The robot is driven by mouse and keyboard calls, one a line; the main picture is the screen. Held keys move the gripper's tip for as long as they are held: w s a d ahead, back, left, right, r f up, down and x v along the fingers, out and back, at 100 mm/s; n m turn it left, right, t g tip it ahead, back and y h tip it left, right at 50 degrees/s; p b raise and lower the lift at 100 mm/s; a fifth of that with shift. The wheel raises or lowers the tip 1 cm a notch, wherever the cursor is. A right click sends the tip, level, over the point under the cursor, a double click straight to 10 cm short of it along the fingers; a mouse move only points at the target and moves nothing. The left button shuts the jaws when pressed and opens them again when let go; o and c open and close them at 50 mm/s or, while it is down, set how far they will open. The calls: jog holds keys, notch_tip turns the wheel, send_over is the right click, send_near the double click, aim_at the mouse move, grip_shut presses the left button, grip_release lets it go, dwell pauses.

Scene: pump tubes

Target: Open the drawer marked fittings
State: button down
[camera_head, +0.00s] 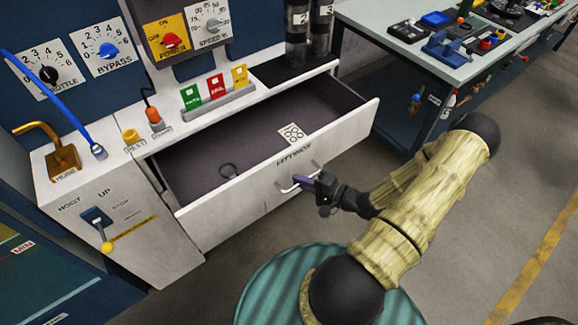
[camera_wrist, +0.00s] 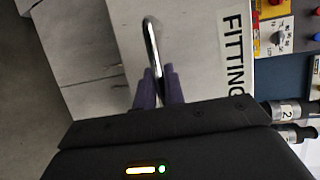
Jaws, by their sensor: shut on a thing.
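The white drawer (camera_head: 262,181) marked FITTINGS stands pulled well out of the cabinet, its dark inside in view. My gripper (camera_head: 305,184) is at the drawer's front, shut on the metal bar handle (camera_head: 287,187). In the wrist view the purple fingers (camera_wrist: 158,88) close on both sides of the handle (camera_wrist: 152,45), beside the FITTINGS label (camera_wrist: 233,50). The fingers hide the handle's lower part in that view.
The cabinet top holds a card rack (camera_head: 218,104), an orange plug (camera_head: 154,116) and a brass hook (camera_head: 62,160). A yellow-knobbed lever (camera_head: 106,245) sticks out at the left. A green ribbed drum top (camera_head: 270,285) lies below my arm. A workbench (camera_head: 405,50) stands at the right.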

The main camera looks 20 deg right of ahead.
jog(key=shift+s+d, duration=0.25)
jog(key=shift+s, duration=0.9)
jog(key=c, duration=1.5)
grip_release()
jog(key=shift+w, duration=0.2)
jog(key=v, duration=1.7)
jog(key=shift+p, duration=0.3)
jog(key=shift+d+r, duration=0.1)
